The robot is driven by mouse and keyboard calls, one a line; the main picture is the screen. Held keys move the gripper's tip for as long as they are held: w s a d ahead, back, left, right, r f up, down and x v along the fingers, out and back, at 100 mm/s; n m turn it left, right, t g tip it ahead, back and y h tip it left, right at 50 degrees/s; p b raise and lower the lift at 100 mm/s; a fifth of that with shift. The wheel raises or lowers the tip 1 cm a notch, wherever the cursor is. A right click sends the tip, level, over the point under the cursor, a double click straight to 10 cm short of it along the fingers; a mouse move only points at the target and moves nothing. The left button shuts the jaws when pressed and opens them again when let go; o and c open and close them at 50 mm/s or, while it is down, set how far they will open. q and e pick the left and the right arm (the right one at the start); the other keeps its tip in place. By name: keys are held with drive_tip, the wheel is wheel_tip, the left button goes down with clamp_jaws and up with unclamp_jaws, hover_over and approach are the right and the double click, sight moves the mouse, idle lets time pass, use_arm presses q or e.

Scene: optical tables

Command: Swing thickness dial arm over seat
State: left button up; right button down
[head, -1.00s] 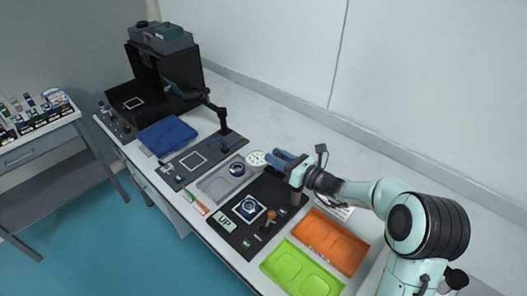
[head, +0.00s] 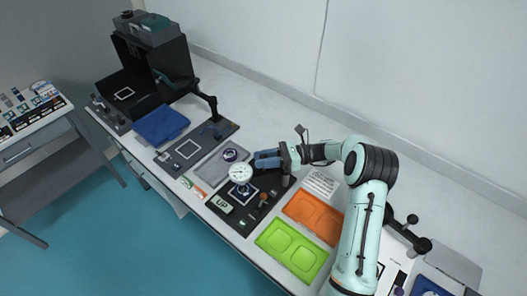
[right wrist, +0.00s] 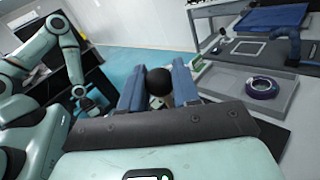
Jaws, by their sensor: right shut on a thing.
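The white round dial (head: 240,173) of the thickness gauge is over the seat on the black mat (head: 278,186). The dial hides part of the seat, a white square with a dark round piece (head: 243,190). My right gripper (head: 266,158) is beside the dial at its back right. In the right wrist view its blue fingers are shut on a black ball knob (right wrist: 158,82). The dial arm itself is mostly hidden by the gripper. My left arm shows at the left of the right wrist view; its gripper is too unclear to read.
A grey tray (head: 208,173) with a dark ring (head: 230,155) lies left of the dial. An orange tray (head: 314,217) and a green tray (head: 273,239) lie to the right. An orange-topped knob (head: 263,197) stands on the mat. The table behind the gripper is clear.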

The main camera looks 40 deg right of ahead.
drive_tip(key=shift+s+r+n+g, duration=0.1)
drive_tip(key=shift+n+g, duration=0.2)
drive_tip(key=c, duration=0.9)
unclamp_jaws()
drive_tip(key=shift+a, duration=0.1)
drive_tip(key=shift+o, duration=0.2)
drive_tip(key=v, duration=1.3)
drive_tip(key=shift+d+f, duration=0.2)
drive_tip(key=shift+d, duration=0.05)
